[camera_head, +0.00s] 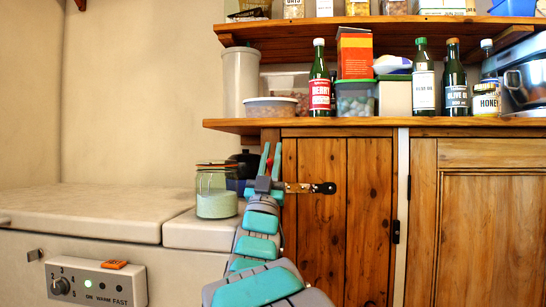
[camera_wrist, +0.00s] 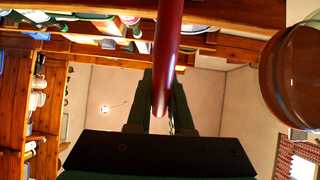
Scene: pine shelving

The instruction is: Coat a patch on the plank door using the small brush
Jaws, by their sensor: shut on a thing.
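The plank door (camera_head: 369,220) is shut, of upright orange-brown boards under the counter shelf. My gripper (camera_head: 269,165) points upward just left of the door in the head view, beside the glass jar. In the wrist view my gripper (camera_wrist: 161,112) is shut on the small brush (camera_wrist: 168,50), whose dark red handle runs between the fingers toward the top of the picture. Only a little red shows between the fingertips in the head view. The bristles are not clearly visible, and I cannot tell whether they touch the door. No coated patch is visible.
A brass-and-black fitting (camera_head: 308,187) shows at the door's left side. A glass jar (camera_head: 217,193) stands close left of my gripper, on the pale counter (camera_head: 82,212). Bottles and tubs crowd the wooden shelf (camera_head: 240,125) above. A panelled door (camera_head: 490,225) is at right.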

